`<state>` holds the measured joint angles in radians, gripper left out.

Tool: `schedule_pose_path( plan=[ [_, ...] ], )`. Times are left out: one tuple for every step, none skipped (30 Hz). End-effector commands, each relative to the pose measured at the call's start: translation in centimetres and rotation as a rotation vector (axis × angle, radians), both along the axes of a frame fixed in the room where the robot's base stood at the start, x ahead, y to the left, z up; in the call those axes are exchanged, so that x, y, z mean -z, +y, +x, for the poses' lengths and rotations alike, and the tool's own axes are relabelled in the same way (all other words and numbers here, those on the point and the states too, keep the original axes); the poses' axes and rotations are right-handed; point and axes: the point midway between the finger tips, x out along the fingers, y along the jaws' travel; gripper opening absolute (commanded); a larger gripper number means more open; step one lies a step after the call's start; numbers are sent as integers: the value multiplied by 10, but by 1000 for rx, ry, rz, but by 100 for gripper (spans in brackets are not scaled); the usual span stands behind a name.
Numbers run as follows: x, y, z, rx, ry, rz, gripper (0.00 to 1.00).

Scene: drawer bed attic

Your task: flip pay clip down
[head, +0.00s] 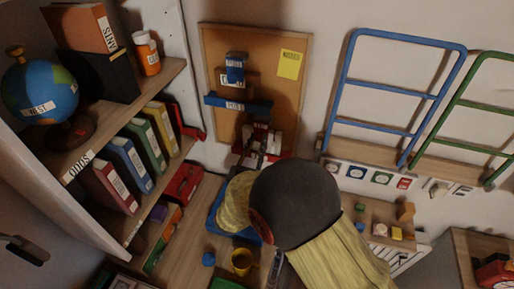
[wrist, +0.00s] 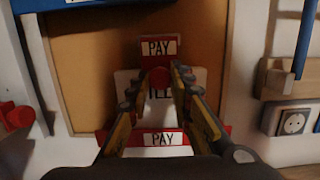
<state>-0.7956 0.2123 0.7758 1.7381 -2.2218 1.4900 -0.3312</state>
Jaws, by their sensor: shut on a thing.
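The pay clip shows in the wrist view as a red upright piece (wrist: 158,48) with a white PAY label, standing up in front of the cork board. A wider red bar (wrist: 120,137), also labelled PAY, lies below it, with a pale card (wrist: 128,84) between them. My gripper (wrist: 160,75) is shut on the pay clip, its fingertips at the lower part of the upright piece. The fingers hide part of the card and its lettering. In the head view the red clip (head: 258,137) is low on the board, and my arm hides much of the gripper.
The cork board (head: 215,65) also carries a blue clip (head: 238,103) and a yellow note (head: 289,64). A shelf (head: 150,90) with binders stands left. Blue rails (head: 405,92) and green rails (head: 462,93) are right. A yellow cup (head: 241,262) stands below.

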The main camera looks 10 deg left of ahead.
Motion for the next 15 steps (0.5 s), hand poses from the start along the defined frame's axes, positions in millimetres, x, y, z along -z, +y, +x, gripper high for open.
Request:
schedule_pose_path(
  plan=[
    [2,0,1,-1,-4,-2,0],
    [1,0,1,-1,-6,-2,0],
    [1,0,1,-1,-7,-2,0],
    [1,0,1,-1,-7,-2,0],
    [0,0,1,-1,-6,-2,0],
    [0,0,1,-1,-6,-2,0],
    [0,0,1,-1,-6,-2,0],
    [0,0,1,-1,-6,-2,0],
    [0,0,1,-1,-6,-2,0],
    [0,0,1,-1,-6,-2,0],
    [0,0,1,-1,-6,-2,23],
    [0,0,1,-1,-6,-2,25],
    [0,0,1,-1,-5,-2,27],
    [0,0,1,-1,-5,-2,29],
    [0,0,1,-1,-5,-2,31]
  ],
)
